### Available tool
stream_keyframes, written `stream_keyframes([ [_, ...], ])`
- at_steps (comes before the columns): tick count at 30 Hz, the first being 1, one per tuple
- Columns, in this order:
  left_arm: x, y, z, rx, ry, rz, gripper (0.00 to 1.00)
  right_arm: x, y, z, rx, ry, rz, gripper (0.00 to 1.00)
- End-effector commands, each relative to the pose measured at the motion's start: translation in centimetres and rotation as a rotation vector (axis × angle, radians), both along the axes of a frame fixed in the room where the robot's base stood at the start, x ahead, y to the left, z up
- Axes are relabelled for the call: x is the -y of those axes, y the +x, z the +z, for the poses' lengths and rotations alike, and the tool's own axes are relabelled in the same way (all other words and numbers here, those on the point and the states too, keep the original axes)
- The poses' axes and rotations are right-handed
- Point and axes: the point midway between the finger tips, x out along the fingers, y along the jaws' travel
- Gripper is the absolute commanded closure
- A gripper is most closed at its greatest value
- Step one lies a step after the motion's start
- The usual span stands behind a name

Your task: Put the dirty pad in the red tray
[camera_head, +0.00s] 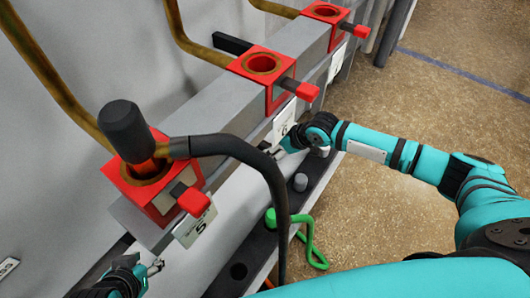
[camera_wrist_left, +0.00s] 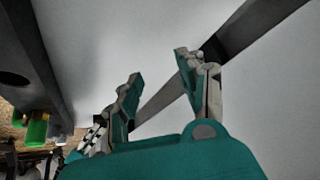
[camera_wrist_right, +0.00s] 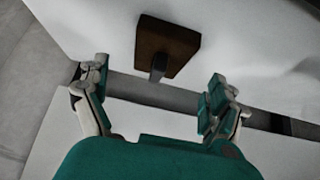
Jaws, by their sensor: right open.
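In the head view the right gripper (camera_head: 288,142) is partly hidden beside the grey beam. My left gripper (camera_wrist_left: 158,75) is open and empty, in front of a pale surface; in the head view it is at the lower left (camera_head: 152,266). I see no red tray.
Red square sockets (camera_head: 268,65) with red tabs sit along a grey beam (camera_head: 215,115). A thick black hose (camera_head: 278,205) bends down from a plug (camera_head: 125,128) in the nearest socket. A green hook (camera_head: 308,240) stands by a dark ledge (camera_head: 300,205). Brown floor (camera_head: 430,100) is clear at right.

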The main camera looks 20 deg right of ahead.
Motion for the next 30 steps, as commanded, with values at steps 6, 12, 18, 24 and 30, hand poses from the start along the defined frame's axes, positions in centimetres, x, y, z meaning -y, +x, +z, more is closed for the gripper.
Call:
stream_keyframes([
  [6,1.4,4.0,1.8,0.220,-0.047,-0.017,0.60,-1.0,1.4,-1.4,0.002,0.001,0.001,0.06],
  [12,2.5,6.8,4.2,0.405,-0.089,-0.030,0.60,-1.6,2.3,-2.7,0.001,0.001,0.000,0.06],
  [18,2.9,7.8,5.5,0.481,-0.106,-0.036,0.60,-1.9,2.7,-3.2,0.000,0.000,0.000,0.06],
  [24,2.9,7.8,5.6,0.485,-0.107,-0.036,0.60,-1.9,2.6,-3.2,0.000,0.000,0.000,0.06],
  [30,2.9,7.8,5.6,0.483,-0.107,-0.036,0.60,-1.9,2.6,-3.2,0.000,0.000,0.000,0.29],
])
